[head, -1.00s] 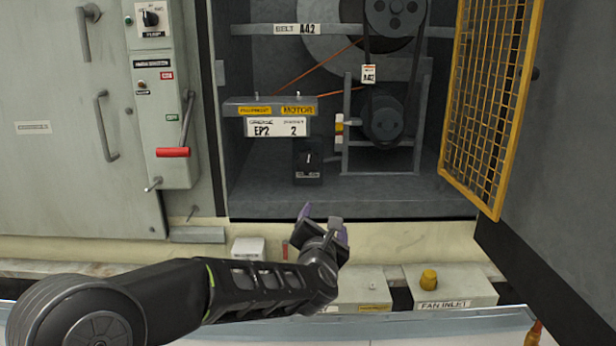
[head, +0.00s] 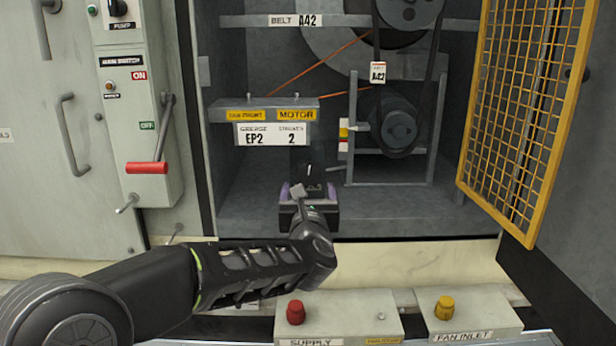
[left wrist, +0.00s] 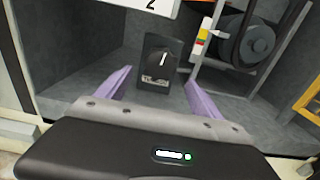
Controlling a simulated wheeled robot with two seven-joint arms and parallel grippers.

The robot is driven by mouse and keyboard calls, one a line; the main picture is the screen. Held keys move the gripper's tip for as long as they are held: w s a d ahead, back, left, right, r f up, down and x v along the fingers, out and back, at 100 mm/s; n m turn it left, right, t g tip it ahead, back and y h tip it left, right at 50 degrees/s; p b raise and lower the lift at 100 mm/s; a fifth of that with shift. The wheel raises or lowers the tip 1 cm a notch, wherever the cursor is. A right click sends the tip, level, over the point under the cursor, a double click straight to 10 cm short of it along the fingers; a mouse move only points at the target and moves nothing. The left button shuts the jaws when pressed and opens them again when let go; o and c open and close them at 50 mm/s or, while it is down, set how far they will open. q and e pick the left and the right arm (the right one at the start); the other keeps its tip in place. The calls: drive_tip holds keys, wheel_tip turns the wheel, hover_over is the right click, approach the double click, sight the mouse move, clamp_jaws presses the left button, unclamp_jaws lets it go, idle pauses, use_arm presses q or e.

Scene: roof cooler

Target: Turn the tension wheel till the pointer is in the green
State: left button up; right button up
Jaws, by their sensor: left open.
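A black round knob (left wrist: 160,60) with a white mark sits on a dark box on the cabinet floor; its label is too small to read, and I cannot tell whether it is the tension wheel. In the head view the box (head: 308,170) is partly hidden by my left gripper (head: 310,190). The left gripper's purple fingers (left wrist: 158,82) are apart and empty, in front of the knob. A small coloured strip (head: 343,132) stands beside the belt frame and also shows in the left wrist view (left wrist: 203,40); its pointer cannot be made out. My right gripper is out of view.
A grease sign (head: 270,133) hangs from a shelf above the knob. The lower pulley (head: 390,125) and belt stand to the right. A yellow mesh door (head: 520,110) is open at right. A red-handled switch (head: 147,168) is at left. Boxes with red and yellow caps (head: 340,320) sit below.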

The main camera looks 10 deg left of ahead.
sight(308, 177)
use_arm(q)
drive_tip(key=shift+p+x, duration=0.8)
drive_tip(key=shift+x, duration=3.2)
drive_tip(key=shift+f, duration=0.1)
drive_tip(key=shift+s, duration=0.1)
drive_tip(key=c, duration=1.4)
